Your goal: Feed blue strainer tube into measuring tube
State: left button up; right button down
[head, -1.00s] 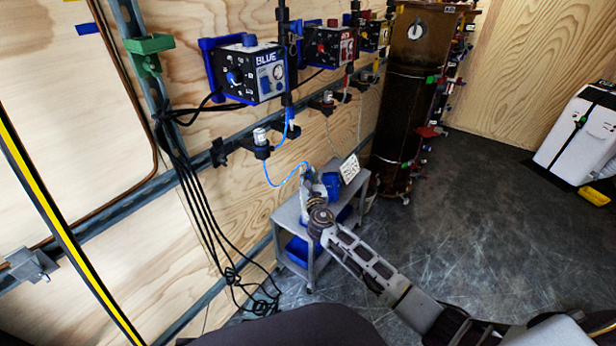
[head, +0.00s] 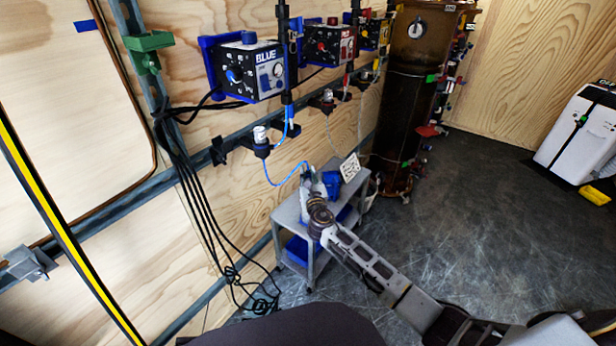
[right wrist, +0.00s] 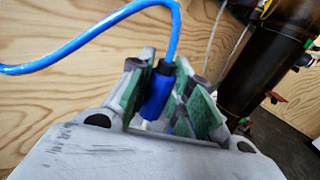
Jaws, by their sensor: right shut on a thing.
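My right gripper (head: 305,174) is over the small grey cart. In the right wrist view its green-padded fingers (right wrist: 160,95) are shut on the thick blue end of the blue strainer tube (right wrist: 156,92), below a black collar. The thin blue hose (right wrist: 95,35) rises from it and bends left. In the head view the blue hose (head: 268,172) hangs in a loop from a wall fitting (head: 261,140) to the gripper. I cannot tell for sure which thing is the measuring tube; a tall dark brown cylinder (head: 400,110) stands at the back. My left gripper is out of view.
The grey cart (head: 284,214) holds blue items and a white label card (head: 350,168). Blue, red and yellow control boxes hang on the wood wall, the blue one (head: 245,70) nearest. Black cables (head: 195,195) hang below it. The floor right of the cart is clear.

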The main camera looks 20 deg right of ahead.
jog(key=shift+f+b, duration=0.35)
jog(key=shift+f, duration=0.15)
dwell(0.7)
jog(key=c, duration=1.2)
grip_release()
jog(key=shift+c, duration=0.2)
jog(key=shift+s, duration=0.1)
jog(key=s+a, duration=0.1)
jog(key=s, duration=1)
jog(key=shift+s+a, duration=0.25)
jog(key=shift+s, duration=0.1)
